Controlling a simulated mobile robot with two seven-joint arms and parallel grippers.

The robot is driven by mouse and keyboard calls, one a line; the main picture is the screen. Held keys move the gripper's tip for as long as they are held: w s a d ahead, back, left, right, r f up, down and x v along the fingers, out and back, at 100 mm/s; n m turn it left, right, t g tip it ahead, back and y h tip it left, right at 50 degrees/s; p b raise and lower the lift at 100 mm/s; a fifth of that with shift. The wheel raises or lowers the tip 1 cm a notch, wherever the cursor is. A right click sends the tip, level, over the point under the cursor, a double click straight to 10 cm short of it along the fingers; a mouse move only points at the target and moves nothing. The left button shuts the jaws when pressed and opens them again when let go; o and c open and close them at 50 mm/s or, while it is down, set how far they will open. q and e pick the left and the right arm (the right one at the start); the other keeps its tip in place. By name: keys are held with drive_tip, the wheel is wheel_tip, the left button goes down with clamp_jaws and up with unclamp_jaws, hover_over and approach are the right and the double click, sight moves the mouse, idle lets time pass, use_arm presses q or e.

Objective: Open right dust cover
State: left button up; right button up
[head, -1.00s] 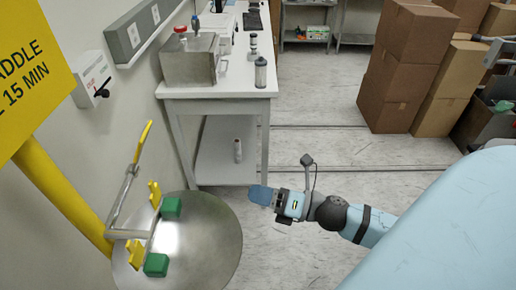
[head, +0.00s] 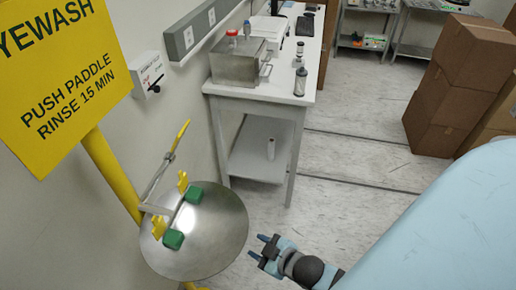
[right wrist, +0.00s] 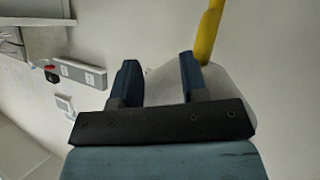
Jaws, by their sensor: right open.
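The two green dust covers sit over the steel eyewash bowl (head: 222,235). The farther green cover (head: 195,194) and the nearer green cover (head: 173,239) each have a yellow piece beside them; both look closed down. Which one counts as the right one I cannot tell. My right gripper (head: 261,247) is just right of the bowl's rim, open and empty, its fingers pointing left toward the bowl. In the right wrist view, the two blue fingers (right wrist: 160,80) stand apart with a pale grey surface behind them; no green cover shows there. My left gripper is out of view.
A yellow pole (head: 112,172) with a yellow eyewash sign (head: 62,75) and a yellow-ended lever (head: 180,134) stand left of the bowl. A white table (head: 268,90) stands behind it. Brown boxes (head: 440,100) are at the right. Floor between is clear.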

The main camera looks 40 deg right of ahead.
drive_tip(key=shift+s+a+f+m+g, duration=0.6)
drive_tip(key=shift+s+a+f+m, duration=0.05)
drive_tip(key=shift+a+m, duration=0.25)
drive_tip(key=shift+s+a+f+m+y, duration=0.3)
drive_tip(key=shift+s+a+f+m, duration=0.15)
drive_tip(key=shift+a+f+m, duration=0.2)
idle(1.5)
